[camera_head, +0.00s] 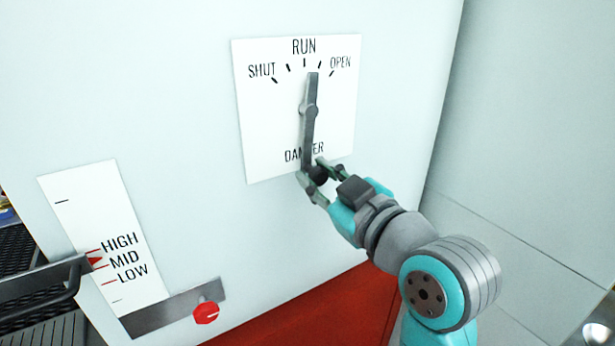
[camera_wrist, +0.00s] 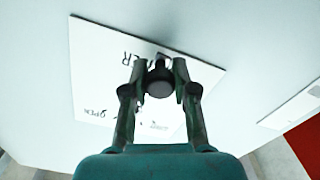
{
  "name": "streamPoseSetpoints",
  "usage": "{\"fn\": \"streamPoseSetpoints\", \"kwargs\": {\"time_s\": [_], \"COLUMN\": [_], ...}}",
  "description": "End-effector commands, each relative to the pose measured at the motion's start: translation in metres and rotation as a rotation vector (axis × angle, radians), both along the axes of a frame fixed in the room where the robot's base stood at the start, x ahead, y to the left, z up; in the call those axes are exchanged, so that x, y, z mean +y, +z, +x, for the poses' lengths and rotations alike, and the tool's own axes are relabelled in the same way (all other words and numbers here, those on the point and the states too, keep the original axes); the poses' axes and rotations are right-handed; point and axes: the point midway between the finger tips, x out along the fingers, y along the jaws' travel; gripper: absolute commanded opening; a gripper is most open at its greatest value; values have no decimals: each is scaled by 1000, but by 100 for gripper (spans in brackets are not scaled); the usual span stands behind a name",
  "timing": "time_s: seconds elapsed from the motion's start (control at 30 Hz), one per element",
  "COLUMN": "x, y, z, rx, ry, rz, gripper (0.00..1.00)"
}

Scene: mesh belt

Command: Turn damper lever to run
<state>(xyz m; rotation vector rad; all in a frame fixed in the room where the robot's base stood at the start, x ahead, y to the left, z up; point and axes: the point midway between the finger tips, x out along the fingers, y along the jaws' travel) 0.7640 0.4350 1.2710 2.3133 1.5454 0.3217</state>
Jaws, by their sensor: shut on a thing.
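The damper lever (camera_head: 309,118) is a grey bar on a pivot in front of a white dial plate (camera_head: 255,130). Its upper tip stands just right of the tick under RUN, between RUN and OPEN and nearer RUN. A dark round knob (camera_head: 318,174) is at its lower end. My gripper (camera_head: 315,178) is shut on this knob, with one finger on each side. In the wrist view the knob (camera_wrist: 159,82) sits between the two fingertips (camera_wrist: 158,90). The fingers and knob partly cover the plate's lettering there.
The plate is on a pale cabinet wall (camera_head: 190,90). At lower left is a HIGH/MID/LOW scale (camera_head: 105,235) with a red pointer, and a red knob (camera_head: 206,312) on a metal strip. A dark handle bar (camera_head: 45,277) juts in at the left. A red surface (camera_head: 320,310) lies below.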

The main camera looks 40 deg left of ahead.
Motion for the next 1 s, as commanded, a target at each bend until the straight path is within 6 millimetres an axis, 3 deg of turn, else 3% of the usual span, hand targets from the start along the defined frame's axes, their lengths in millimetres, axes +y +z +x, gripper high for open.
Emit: {"fn": "streamPoseSetpoints", "kwargs": {"time_s": [0.5,0.53,0.6,1.0], "x": [-3,-3,-3,-8], "y": [0,0,0,0], "z": [7,7,7,6], "rx": [-81,-81,-81,-80], "ry": [0,0,0,-1], "rz": [-32,-32,-32,-33], "gripper": [0,35,52,54]}}
